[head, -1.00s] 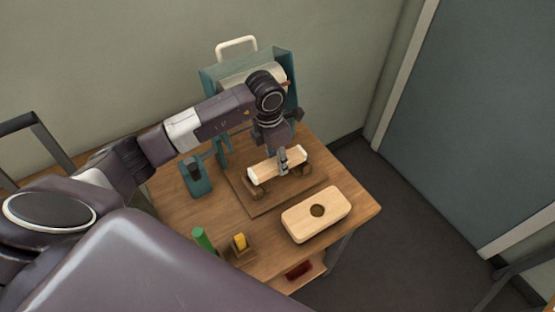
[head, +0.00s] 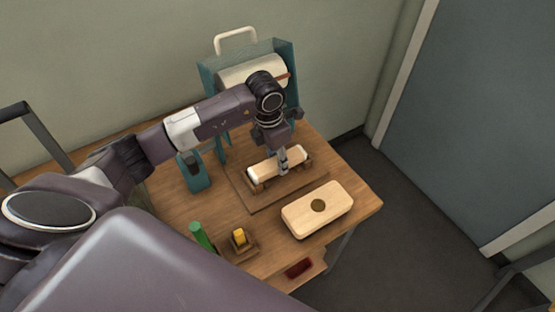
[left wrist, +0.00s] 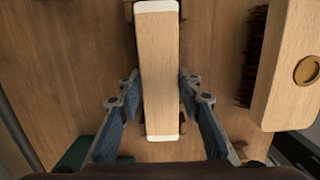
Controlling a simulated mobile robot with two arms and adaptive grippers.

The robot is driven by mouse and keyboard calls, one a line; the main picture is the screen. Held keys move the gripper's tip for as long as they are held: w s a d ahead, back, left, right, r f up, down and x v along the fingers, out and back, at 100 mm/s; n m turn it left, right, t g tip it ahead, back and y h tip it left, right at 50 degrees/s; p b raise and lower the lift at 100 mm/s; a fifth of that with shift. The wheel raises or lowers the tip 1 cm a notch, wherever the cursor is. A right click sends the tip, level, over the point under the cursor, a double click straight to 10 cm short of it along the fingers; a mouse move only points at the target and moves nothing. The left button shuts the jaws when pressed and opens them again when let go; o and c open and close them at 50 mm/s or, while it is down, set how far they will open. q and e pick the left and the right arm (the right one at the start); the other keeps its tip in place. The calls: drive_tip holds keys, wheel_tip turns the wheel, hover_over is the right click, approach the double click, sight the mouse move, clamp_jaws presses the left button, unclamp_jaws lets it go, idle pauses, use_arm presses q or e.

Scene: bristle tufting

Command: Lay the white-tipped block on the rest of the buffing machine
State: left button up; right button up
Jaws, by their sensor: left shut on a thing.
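The white-tipped block (head: 268,168) is a pale wooden bar with white ends, lying level over the wooden base board (head: 262,207) of the buffing machine. My left gripper (head: 283,164) is shut on it from above, near the middle. In the left wrist view the block (left wrist: 158,60) lies between the two fingers (left wrist: 160,92). The rest (head: 258,187) is a pair of small brown wooden supports under the block's ends; the block looks down on them, though the contact is partly hidden. The buffing machine (head: 287,58) has a teal housing with a pale roller. My right gripper is out of view.
A pale wooden brush block (head: 335,203) with a round dark spot lies at the table's right; bristles show under it in the wrist view. A green cylinder (head: 201,237), a yellow piece (head: 239,236) in a small tray and a teal holder (head: 192,178) stand to the left.

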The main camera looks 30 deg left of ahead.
use_arm(q)
drive_tip(key=shift+f+b, duration=0.4)
drive_tip(key=shift+b, duration=0.05)
idle(0.4)
drive_tip(key=o, duration=1.3)
drive_tip(key=shift+o, duration=0.6)
drive_tip(key=o, duration=0.3)
drive_tip(key=shift+o, duration=0.2)
drive_tip(key=shift+s+a+r+p, duration=0.15)
drive_tip(key=shift+r+p, duration=0.75)
drive_tip(key=shift+r, duration=0.45)
drive_tip(key=shift+s+r+p, duration=0.15)
drive_tip(key=shift+r+p, duration=0.75)
drive_tip(key=shift+r, duration=0.45)
drive_tip(key=shift+s+a+r+p, duration=0.15)
drive_tip(key=shift+r+p, duration=0.75)
drive_tip(key=shift+r, duration=0.45)
drive_tip(key=shift+f, duration=0.1)
